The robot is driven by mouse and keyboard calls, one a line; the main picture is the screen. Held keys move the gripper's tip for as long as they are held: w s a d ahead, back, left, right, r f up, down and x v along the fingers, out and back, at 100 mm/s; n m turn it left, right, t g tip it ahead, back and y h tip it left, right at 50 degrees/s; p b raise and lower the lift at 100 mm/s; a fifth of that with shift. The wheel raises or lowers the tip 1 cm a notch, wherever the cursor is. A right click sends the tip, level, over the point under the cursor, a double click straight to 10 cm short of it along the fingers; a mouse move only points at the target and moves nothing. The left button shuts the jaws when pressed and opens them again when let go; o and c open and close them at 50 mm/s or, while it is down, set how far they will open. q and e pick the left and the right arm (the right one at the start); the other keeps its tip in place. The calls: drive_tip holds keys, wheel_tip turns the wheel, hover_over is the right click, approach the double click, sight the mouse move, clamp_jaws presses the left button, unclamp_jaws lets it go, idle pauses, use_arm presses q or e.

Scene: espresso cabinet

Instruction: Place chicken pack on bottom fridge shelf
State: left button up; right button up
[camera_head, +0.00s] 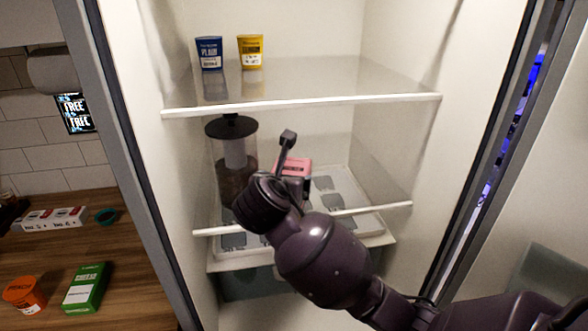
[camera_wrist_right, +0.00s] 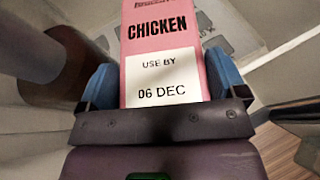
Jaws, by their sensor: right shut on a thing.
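The pink chicken pack (camera_wrist_right: 165,45) is held between the blue fingertips of my right gripper (camera_wrist_right: 162,88), with its "CHICKEN" and "USE BY 06 DEC" label facing the right wrist camera. In the head view the pack (camera_head: 293,166) shows as a small pink patch inside the fridge, partly hidden by my right gripper (camera_head: 287,158). It is over the lower shelf area, below the upper glass shelf (camera_head: 300,104). The lower glass shelf (camera_head: 345,210) has a pale patterned tray below or on it; I cannot tell which. My left gripper is not in view.
A dark-lidded cylindrical container (camera_head: 232,150) stands at left on the lower level, close to the gripper. A blue pot (camera_head: 209,54) and a yellow pot (camera_head: 251,51) stand on the upper shelf. An orange tub (camera_head: 24,296) and green box (camera_head: 85,289) are on the counter.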

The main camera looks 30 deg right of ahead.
sight(294, 159)
drive_tip(key=w+d, duration=0.4)
drive_tip(key=w, duration=0.1)
drive_tip(key=w+d, duration=0.2)
drive_tip(key=w, duration=0.1)
drive_tip(key=shift+w+p, duration=0.1)
drive_tip(key=shift+p, duration=0.3)
drive_tip(key=shift+d+f, duration=0.1)
drive_tip(key=shift+f, duration=1.65)
drive_tip(key=o, duration=0.9)
drive_tip(key=shift+f, duration=0.15)
drive_tip(key=v, duration=1.2)
